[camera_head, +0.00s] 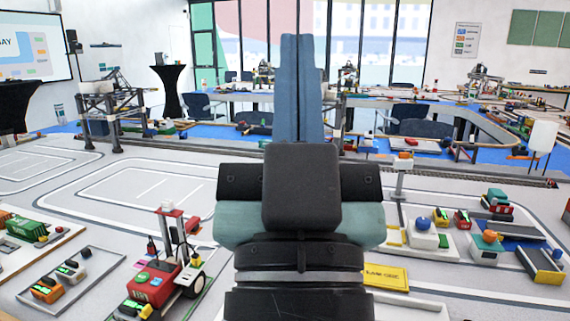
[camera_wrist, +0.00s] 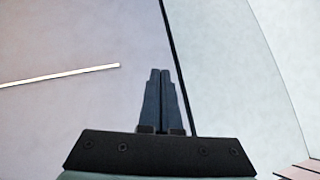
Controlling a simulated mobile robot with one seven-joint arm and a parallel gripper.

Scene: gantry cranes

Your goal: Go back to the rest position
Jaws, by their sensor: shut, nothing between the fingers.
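My gripper (camera_head: 297,45) is raised in the middle of the head view, with its blue fingers pointing up and pressed together. It is shut and empty. In the wrist view the gripper (camera_wrist: 160,75) also shows with both fingers side by side and nothing between them. My arm hides the middle of the table in the head view.
A red vehicle model (camera_head: 155,280) stands at the front left of the white table (camera_head: 150,190). A grey tray (camera_head: 90,290) with small blocks lies left of it. A yellow sign (camera_head: 386,277) and several small models are on the right. A gantry model (camera_head: 112,105) stands at the back left.

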